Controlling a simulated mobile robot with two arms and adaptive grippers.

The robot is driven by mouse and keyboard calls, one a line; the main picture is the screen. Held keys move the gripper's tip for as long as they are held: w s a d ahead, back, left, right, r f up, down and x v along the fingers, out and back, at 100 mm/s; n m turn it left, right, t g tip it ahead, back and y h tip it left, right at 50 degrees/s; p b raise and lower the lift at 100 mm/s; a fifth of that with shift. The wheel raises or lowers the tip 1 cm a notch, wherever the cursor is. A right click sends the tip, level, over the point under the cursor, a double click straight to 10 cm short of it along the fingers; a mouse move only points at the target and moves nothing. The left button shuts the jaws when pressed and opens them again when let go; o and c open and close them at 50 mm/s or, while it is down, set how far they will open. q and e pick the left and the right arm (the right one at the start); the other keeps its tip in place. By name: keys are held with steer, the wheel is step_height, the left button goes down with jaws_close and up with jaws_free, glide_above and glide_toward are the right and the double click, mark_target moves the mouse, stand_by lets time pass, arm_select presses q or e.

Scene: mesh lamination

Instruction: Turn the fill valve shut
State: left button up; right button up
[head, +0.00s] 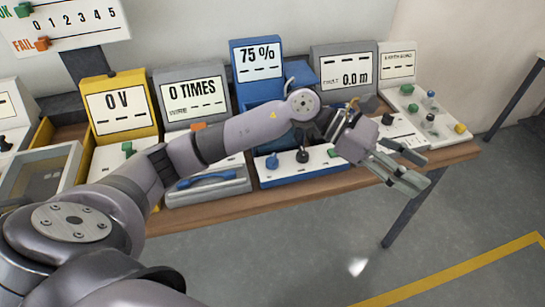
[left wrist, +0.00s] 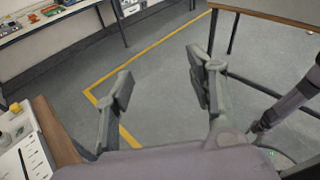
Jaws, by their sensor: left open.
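The blue station with the 75 % display (head: 261,58) stands at the middle back of the table. A white control panel with a blue base (head: 288,173) lies in front of it. It carries a blue knob (head: 272,162), a black knob (head: 302,156) and a green button (head: 334,152). I cannot tell which control is the fill valve. My left arm crosses above the panel and partly hides the station. My left gripper (head: 405,167) is open and empty, right of the panel near the table's front edge. In the left wrist view its fingers (left wrist: 158,86) are apart over floor. My right gripper is not in view.
The wooden table (head: 215,208) also holds a yellow 0 V station (head: 121,108), a 0 TIMES station (head: 193,98) and a 0.0 m station (head: 345,72). A panel with several knobs (head: 425,112) is at right. Floor in front is clear.

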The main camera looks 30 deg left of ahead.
arm_select(q)
steer(key=w+a+f+m+y, duration=0.1)
steer(key=a+f+m+y, duration=0.1)
steer(key=a+y, duration=0.3)
steer(key=w+a+f+m+y, duration=0.2)
steer(key=a+f, duration=0.1)
steer(key=a, duration=0.4)
steer(key=g+y, duration=0.1)
steer(key=y, duration=0.7)
glide_toward(272, 157)
steer(key=f+p, duration=0.1)
steer(key=f, duration=0.4)
steer(key=f+p, duration=0.2)
steer(key=f, duration=0.3)
steer(key=shift+w+d+f, duration=0.1)
steer(key=shift+w+d, duration=0.05)
steer(key=shift+w, duration=0.05)
steer(key=c, duration=1.1)
